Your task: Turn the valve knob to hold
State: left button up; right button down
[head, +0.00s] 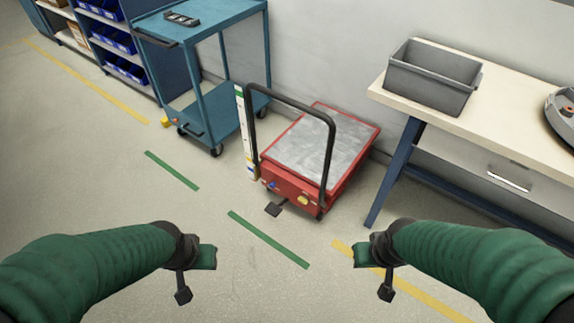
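A red lift cart (348,178) with a grey metal top and a black push handle stands against the wall. On its near end is a small yellow round part (303,199) that may be the valve knob. Its setting is too small to read. A small blue part (273,185) sits to its left, and a black pedal (274,209) sticks out below. My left gripper (197,277) is in the lower left, fingers apart and empty. My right gripper (374,275) is in the lower right, fingers apart and empty. Both are well short of the cart.
A blue trolley (216,120) stands left of the cart, with a dark tray on top. A workbench (505,125) with a grey bin (432,78) stands to the right. Shelves with blue bins are at upper left. The floor in front of the cart is clear, with green and yellow tape.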

aim_at(303, 199)
jog(key=i+j+z, duration=0.1)
jog(key=z, duration=0.15)
jog(key=i+j, duration=0.1)
jog(key=j, duration=0.4)
jog(key=i+j, duration=0.1)
jog(key=j, duration=0.4)
jog(key=i+j, duration=0.1)
jog(key=j, duration=0.4)
jog(key=i+j, duration=0.1)
jog(key=j, duration=0.35)
jog(key=u, duration=0.05)
